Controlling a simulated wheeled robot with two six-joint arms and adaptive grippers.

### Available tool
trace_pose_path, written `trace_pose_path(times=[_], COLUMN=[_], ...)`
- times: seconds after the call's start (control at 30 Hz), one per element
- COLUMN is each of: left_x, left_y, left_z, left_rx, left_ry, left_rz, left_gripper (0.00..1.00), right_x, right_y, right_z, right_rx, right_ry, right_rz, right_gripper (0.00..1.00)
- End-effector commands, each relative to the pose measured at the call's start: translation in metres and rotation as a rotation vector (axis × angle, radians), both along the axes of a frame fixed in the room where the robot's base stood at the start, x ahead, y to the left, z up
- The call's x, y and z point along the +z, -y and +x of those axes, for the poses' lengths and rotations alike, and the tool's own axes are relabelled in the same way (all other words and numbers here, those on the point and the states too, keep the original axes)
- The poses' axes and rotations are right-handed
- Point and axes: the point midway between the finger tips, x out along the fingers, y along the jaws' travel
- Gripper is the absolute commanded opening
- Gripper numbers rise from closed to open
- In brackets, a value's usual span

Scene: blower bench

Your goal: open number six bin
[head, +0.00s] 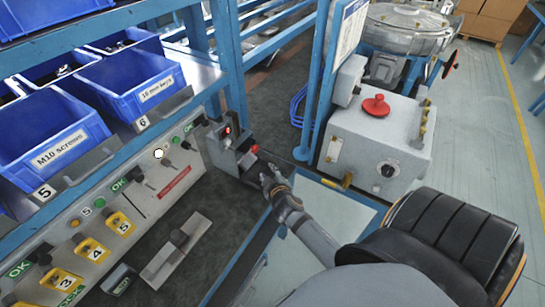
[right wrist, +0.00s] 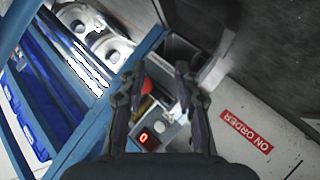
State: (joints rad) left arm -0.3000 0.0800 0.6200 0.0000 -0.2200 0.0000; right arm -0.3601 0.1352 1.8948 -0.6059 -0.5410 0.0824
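The blue bin (head: 135,82) above the tag 6 (head: 142,123) stands on the rack at the upper left in the head view. My right gripper (head: 262,172) is well to the right of and below that bin, at a small grey box (head: 224,150) with a red light. In the right wrist view its two fingers (right wrist: 158,85) are apart, with a red piece and part of a grey unit seen between them. I cannot tell whether they touch it. My left gripper is not in view.
A sloped panel (head: 148,205) with numbered yellow tags and OK lamps runs below the rack. A blue upright (head: 228,70) stands between the rack and the grey box. A grey machine (head: 372,150) with a red knob is at right. A red ON ORDER label (right wrist: 246,132) shows in the wrist view.

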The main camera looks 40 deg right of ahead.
Motion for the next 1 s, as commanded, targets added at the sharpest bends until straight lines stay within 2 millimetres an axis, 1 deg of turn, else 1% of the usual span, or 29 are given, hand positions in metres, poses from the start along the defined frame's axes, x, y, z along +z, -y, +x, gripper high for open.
trace_pose_path(times=[0.03,0.1,0.2,0.3,0.87,0.93,1.0], left_x=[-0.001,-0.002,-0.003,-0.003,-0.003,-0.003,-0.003], left_y=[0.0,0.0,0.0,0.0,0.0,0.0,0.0], left_z=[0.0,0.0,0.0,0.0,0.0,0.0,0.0], left_rx=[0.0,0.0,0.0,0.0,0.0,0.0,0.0], left_ry=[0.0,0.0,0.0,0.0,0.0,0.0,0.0], left_rz=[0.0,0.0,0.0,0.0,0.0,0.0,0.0], left_gripper=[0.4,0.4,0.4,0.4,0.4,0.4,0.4], right_x=[-0.009,-0.019,-0.029,-0.035,-0.036,-0.035,-0.032], right_y=[0.0,0.001,0.001,0.001,0.001,0.001,0.001], right_z=[-0.004,-0.01,-0.016,-0.02,-0.021,-0.023,-0.032], right_rx=[-0.012,-0.027,-0.043,-0.051,-0.054,-0.063,-0.095], right_ry=[-0.022,-0.051,-0.08,-0.097,-0.103,-0.111,-0.14], right_rz=[0.016,0.039,0.062,0.076,0.08,0.087,0.12], right_gripper=[0.32,0.32,0.32,0.32,0.32,0.32,0.32])
